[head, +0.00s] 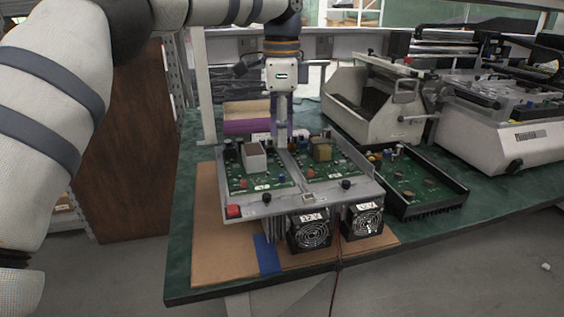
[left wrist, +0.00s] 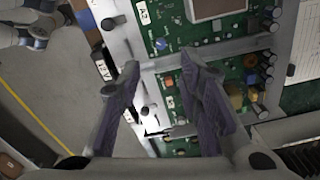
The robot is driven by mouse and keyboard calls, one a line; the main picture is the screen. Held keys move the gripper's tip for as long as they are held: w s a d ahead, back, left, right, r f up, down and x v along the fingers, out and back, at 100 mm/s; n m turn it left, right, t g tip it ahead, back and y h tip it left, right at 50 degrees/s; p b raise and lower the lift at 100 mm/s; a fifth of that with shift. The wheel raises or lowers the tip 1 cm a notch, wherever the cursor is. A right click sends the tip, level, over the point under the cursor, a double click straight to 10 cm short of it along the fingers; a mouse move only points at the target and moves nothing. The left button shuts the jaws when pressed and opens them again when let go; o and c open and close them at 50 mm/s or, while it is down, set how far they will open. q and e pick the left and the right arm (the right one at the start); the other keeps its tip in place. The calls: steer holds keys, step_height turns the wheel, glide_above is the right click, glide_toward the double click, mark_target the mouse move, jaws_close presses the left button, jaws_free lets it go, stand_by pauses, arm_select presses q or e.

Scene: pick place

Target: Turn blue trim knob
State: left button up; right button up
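A small blue knob (head: 281,179) sits on the left green circuit board (head: 238,181), near its front right corner. It also shows in the left wrist view (left wrist: 160,44), beyond the gap between the fingertips. My left gripper (head: 281,138) points down over the back of the metal unit, behind the knob and apart from it. In the left wrist view its two dark fingers (left wrist: 160,68) are spread with nothing between them. My right gripper is not in view.
The metal unit carries a second board (head: 345,171), a red button (head: 233,211) and two fans (head: 310,231) at its front. A tall white box (head: 253,158) rises from the left board. Another open board case (head: 425,187) and white machines (head: 375,105) stand to the right.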

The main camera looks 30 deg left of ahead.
mark_target(282, 175)
arm_select(q)
step_height(282, 175, down, 9)
steer(key=shift+r, duration=0.1)
jaws_close()
